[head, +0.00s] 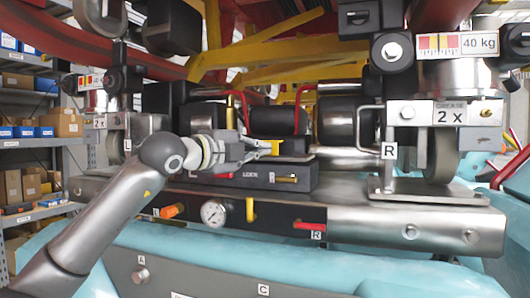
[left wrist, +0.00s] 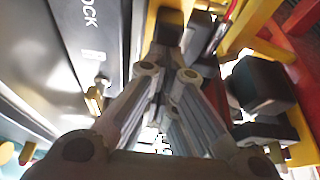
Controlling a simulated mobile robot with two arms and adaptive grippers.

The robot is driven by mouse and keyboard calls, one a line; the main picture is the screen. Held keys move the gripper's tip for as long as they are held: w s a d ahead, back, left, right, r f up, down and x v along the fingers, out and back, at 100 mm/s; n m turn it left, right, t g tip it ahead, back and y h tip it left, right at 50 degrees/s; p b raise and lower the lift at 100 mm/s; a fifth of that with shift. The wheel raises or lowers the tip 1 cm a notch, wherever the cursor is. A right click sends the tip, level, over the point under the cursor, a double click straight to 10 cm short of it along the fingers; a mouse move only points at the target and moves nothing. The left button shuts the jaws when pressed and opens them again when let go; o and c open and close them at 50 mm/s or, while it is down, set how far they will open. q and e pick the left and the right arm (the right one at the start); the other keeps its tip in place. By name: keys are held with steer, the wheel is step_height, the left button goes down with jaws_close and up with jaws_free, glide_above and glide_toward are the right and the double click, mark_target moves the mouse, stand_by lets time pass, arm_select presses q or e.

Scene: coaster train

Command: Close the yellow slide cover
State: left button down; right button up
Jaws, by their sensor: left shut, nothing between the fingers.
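My left gripper (head: 258,148) reaches in from the left above a black box. Its fingers are shut with nothing held. A small yellow piece (head: 274,147), which may be the yellow slide cover, shows right at the fingertips; I cannot tell if they touch. The black lock box (head: 235,183) has a label and a small yellow knob (head: 286,179) on its front. In the left wrist view the gripper (left wrist: 168,35) points up the picture with its fingers together, and a yellow part (left wrist: 172,6) shows just beyond the tips. My right gripper is not in view.
A steel beam (head: 380,215) carries a gauge (head: 213,213), an orange knob (head: 170,211), a yellow lever (head: 250,210) and a red handle (head: 308,227). Black rollers (head: 337,120) and a wire handle (head: 368,128) stand behind and to the right. Yellow bars (head: 290,55) cross above.

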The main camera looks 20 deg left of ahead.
arm_select(q)
steer(key=a, duration=1)
steer(key=shift+w+a, duration=0.2)
steer(key=shift+a, duration=0.2)
steer(key=shift+d, duration=0.2)
steer(key=shift+a, duration=0.15)
